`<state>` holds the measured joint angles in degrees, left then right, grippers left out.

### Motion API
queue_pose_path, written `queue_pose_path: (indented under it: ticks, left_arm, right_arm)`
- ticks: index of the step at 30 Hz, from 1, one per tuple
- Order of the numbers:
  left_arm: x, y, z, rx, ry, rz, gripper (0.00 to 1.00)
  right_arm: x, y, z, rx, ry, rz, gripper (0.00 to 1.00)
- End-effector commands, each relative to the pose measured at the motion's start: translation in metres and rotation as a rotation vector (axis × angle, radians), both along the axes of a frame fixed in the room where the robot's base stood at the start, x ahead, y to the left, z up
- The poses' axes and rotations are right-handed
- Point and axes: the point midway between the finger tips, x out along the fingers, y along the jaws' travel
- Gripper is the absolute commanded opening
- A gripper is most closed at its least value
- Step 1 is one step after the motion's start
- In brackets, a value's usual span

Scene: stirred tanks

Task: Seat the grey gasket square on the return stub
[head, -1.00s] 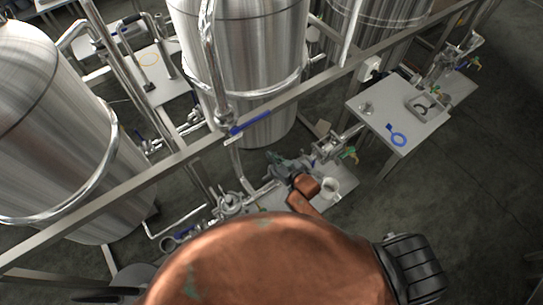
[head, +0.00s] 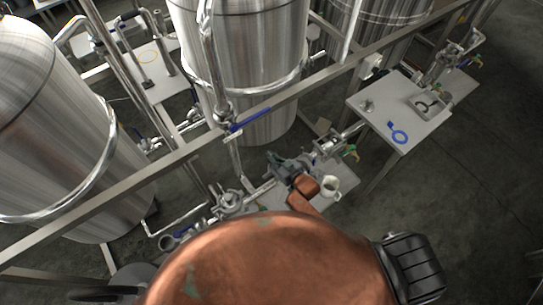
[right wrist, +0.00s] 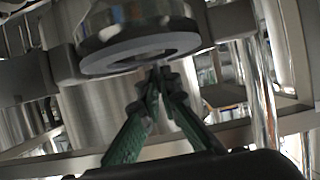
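The grey gasket (right wrist: 140,54) is a flat ring in the right wrist view, directly under a round steel pipe end (right wrist: 130,22) that looks like the return stub. Its face is tilted to my camera. I cannot tell whether the ring touches the steel or sits square to it. My right gripper (right wrist: 158,76) has its green fingers nearly together, with the tips at the ring's near rim, apparently pinching it. In the head view my right gripper (head: 279,161) is among the low pipework, and the gasket cannot be made out. My left gripper is not clearly in view.
A side table (head: 375,122) at right holds a blue ring with a tab (head: 398,133) and a small tray (head: 428,104). A white mug (head: 330,187) stands near my right gripper. A steel rail (head: 200,146) crosses before the tanks (head: 240,60). The right floor is clear.

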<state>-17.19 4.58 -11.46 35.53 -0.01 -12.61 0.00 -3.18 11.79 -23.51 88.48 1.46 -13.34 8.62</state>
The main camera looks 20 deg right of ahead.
Motion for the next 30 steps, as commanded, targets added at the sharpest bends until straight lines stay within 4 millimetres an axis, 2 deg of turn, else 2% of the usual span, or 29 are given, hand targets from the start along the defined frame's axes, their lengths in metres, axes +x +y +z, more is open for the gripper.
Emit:
queue_pose_path:
  ticks: [8, 18, 26, 30]
  left_arm:
    - [-0.0003, -0.0001, -0.0044, 0.0, 0.0, 0.0, 0.4]
    - [-0.0003, -0.0002, -0.0037, 0.0, 0.0, 0.0, 0.4]
    - [-0.0017, 0.0008, -0.0039, 0.001, 0.002, 0.001, 0.4]
    - [-0.0016, 0.0009, -0.0039, 0.001, 0.002, 0.001, 0.4]
  right_arm:
    - [0.0002, 0.0001, -0.007, 0.0, 0.0, 0.0, 0.0]
    - [0.0001, 0.0, -0.0064, 0.0, -0.001, 0.0, 0.25]
    - [-0.0004, -0.0002, -0.0065, 0.0, 0.0, 0.0, 0.25]
    - [-0.0091, -0.0041, -0.0038, 0.0, 0.0, -0.001, 0.25]
